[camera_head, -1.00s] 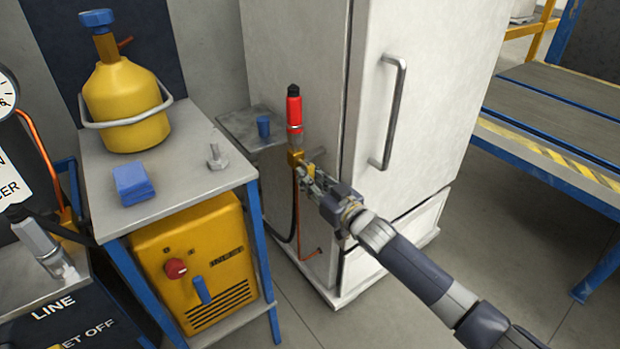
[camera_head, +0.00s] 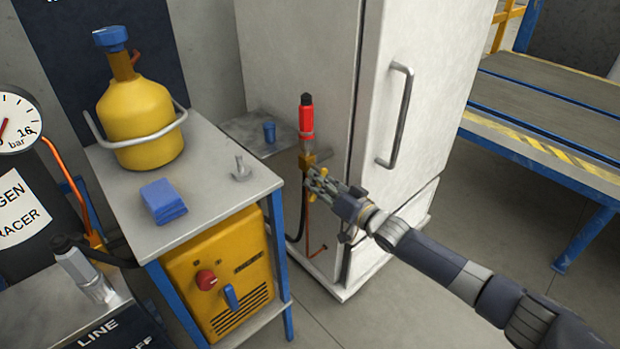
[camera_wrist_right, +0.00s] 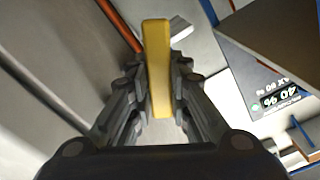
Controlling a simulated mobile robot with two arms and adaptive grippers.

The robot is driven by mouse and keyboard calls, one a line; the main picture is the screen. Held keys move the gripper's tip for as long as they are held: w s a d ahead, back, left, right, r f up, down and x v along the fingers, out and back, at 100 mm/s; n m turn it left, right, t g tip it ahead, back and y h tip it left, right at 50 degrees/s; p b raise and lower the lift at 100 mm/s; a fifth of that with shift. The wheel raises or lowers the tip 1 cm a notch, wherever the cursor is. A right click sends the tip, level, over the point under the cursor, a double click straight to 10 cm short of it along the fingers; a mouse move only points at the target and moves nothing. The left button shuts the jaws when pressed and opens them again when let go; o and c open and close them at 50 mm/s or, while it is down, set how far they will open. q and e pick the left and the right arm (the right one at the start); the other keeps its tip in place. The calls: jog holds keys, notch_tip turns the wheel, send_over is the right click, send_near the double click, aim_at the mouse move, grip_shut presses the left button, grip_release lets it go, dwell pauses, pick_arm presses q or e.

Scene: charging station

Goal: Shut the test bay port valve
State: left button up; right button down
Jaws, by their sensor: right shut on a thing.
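The port valve is a brass fitting (camera_head: 306,160) at the side of the white cabinet, with a red black-capped cylinder (camera_head: 306,120) standing upright on top. My right gripper (camera_head: 316,180) is just below and to the right of the brass fitting. In the right wrist view a yellow lever (camera_wrist_right: 157,60) lies between the fingers of my right gripper (camera_wrist_right: 157,84), which is shut on it. In the head view the fingers largely hide the lever. My left gripper is not in view.
The white cabinet (camera_head: 285,55) with a bar handle (camera_head: 400,115) stands behind. To the left, a bench (camera_head: 215,200) carries a yellow cylinder (camera_head: 140,120) and a blue block (camera_head: 162,200). A small blue cap (camera_head: 269,132) stands on the grey shelf (camera_head: 235,125) near the valve.

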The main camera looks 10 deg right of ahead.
jog(key=shift+s+a+r+m, duration=0.1)
jog(key=shift+m, duration=0.4)
jog(key=shift+s+a+r+m, duration=0.1)
jog(key=shift+m, duration=0.9)
jog(key=shift+a+r+m, duration=0.1)
jog(key=shift+r+m, duration=0.05)
jog(key=shift+m, duration=0.65)
jog(key=shift+s+a+r+m, duration=0.1)
jog(key=shift+s+r+m, duration=0.05)
jog(key=shift+m, duration=1.25)
jog(key=shift+a+r+m+b, duration=0.1)
jog(key=shift+r+m+b, duration=0.1)
jog(key=shift+m, duration=0.4)
jog(key=shift+r+m+b, duration=0.1)
jog(key=shift+m+b, duration=0.05)
jog(key=shift+m, duration=0.45)
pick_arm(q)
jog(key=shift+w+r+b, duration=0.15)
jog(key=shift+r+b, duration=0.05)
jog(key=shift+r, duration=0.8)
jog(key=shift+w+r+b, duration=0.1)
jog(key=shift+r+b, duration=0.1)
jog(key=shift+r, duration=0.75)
pick_arm(e)
jog(key=shift+s+r+m, duration=0.1)
jog(key=shift+r+m, duration=0.2)
jog(key=shift+m, duration=0.9)
